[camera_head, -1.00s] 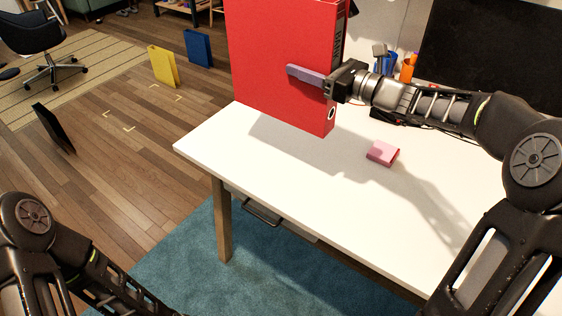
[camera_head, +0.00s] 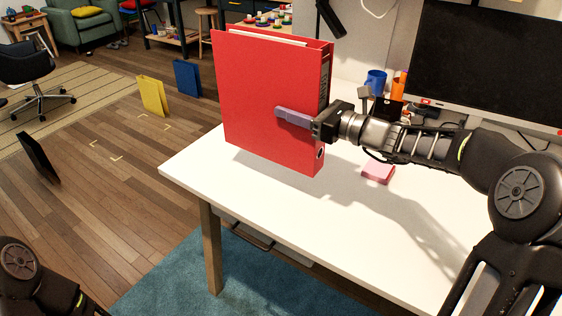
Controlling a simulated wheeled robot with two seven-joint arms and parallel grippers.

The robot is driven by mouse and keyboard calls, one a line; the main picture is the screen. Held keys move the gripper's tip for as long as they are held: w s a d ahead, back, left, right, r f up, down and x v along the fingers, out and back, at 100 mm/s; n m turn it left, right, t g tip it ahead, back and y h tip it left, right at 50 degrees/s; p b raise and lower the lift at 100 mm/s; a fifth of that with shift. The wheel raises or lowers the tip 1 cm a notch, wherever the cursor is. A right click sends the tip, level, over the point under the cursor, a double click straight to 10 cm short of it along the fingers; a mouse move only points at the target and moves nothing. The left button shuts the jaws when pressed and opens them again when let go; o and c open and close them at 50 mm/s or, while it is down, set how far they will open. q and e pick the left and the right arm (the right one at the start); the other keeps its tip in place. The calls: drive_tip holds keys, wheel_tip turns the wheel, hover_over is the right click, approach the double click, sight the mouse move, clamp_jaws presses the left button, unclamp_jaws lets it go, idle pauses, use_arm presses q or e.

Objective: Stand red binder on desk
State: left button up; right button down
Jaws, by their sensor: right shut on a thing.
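The red binder (camera_head: 262,92) is upright above the left part of the white desk (camera_head: 255,210), its spine with the round hole facing right. My right gripper (camera_head: 296,119) is shut on the binder's spine-side edge, one pad lying flat on its front cover. A shadow lies on the desk below the binder, and its lower edge looks slightly above the desktop or close to it. My left arm shows only at the bottom left; its gripper is out of view.
A pink block (camera_head: 378,172) lies on the desk right of the binder. A blue mug (camera_head: 376,82), an orange item (camera_head: 399,83) and a monitor (camera_head: 490,60) stand at the back. Yellow (camera_head: 152,95), blue (camera_head: 187,78) and black (camera_head: 38,157) binders stand on the floor. The desk's front is clear.

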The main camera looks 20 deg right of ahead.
sight(320, 150)
wheel_tip(320, 150, down, 5)
drive_tip(key=shift+b, duration=0.3)
drive_tip(key=shift+f, duration=1.9)
drive_tip(key=c, duration=0.6)
unclamp_jaws()
drive_tip(key=shift+f, duration=0.15)
drive_tip(key=shift+d, duration=0.1)
drive_tip(key=v, duration=1.2)
